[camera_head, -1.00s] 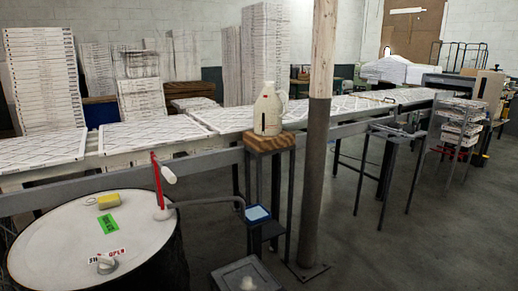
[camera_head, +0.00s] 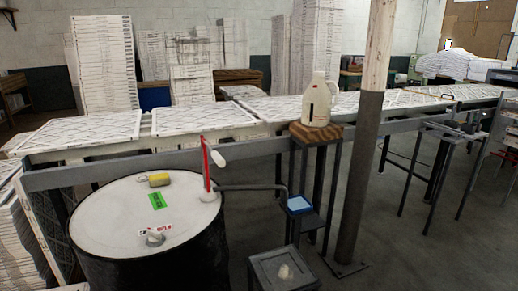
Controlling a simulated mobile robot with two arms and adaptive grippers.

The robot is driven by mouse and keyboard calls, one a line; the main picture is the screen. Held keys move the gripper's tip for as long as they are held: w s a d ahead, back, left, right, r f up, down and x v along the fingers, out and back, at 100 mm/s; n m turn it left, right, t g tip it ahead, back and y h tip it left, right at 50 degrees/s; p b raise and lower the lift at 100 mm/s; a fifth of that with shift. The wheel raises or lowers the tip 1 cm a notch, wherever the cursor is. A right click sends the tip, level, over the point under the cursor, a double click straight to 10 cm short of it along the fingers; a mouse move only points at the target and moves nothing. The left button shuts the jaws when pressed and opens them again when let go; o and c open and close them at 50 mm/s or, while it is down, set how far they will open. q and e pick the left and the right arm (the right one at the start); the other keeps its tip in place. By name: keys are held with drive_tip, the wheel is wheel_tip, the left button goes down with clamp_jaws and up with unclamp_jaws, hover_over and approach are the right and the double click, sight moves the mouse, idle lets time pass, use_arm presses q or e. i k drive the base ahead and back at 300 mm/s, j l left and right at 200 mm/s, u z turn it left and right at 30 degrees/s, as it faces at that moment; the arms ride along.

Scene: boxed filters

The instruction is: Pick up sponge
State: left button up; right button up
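A small yellow block that looks like the sponge (camera_head: 159,179) lies on the white lid of a black drum (camera_head: 105,222), near the back left of the lid. A green label (camera_head: 156,201) lies just in front of it. A red-and-white upright handle (camera_head: 209,163) rises from the lid to its right. Neither of my grippers shows in the head view, and nothing touches the yellow block.
A long bench with boxed filters (camera_head: 80,131) runs behind the drum. A jug (camera_head: 318,101) stands on a wooden-topped stand right of the drum, beside a post (camera_head: 361,165). A low grey stand (camera_head: 283,268) is in front.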

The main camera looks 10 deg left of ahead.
sight(161, 179)
drive_tip(key=u, duration=1.1)
